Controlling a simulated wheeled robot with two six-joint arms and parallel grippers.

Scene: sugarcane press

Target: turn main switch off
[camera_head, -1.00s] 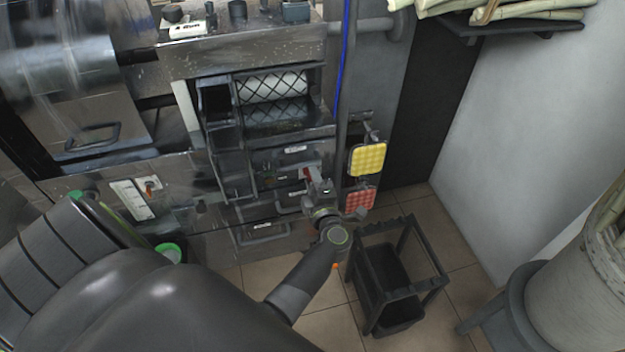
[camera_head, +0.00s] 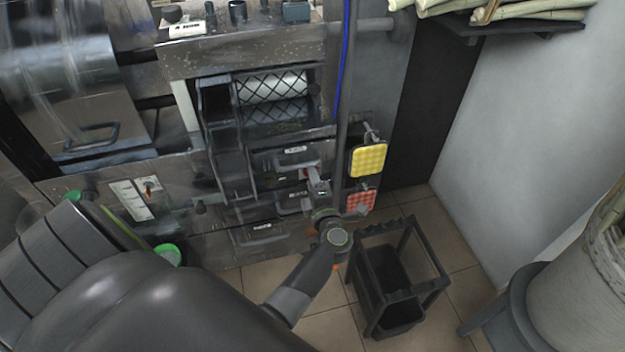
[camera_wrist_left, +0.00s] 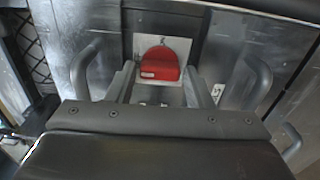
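The main switch looks like a red knob on a pale square plate. In the left wrist view the red knob (camera_wrist_left: 160,64) sits at top centre, in front of its plate (camera_wrist_left: 181,45). My left gripper (camera_wrist_left: 161,85) has its two fingers apart, one to each side of the knob's lower part. I cannot tell whether either finger touches it. In the head view my left gripper (camera_head: 316,180) is at the machine's front panel, and it mostly hides the red knob. My right gripper is not in view.
Grey pull handles flank the switch in the left wrist view (camera_wrist_left: 84,70). A yellow pad (camera_head: 368,159) and a red pad (camera_head: 361,201) hang just right of my gripper. A black open-frame bin (camera_head: 393,290) stands on the tiled floor below.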

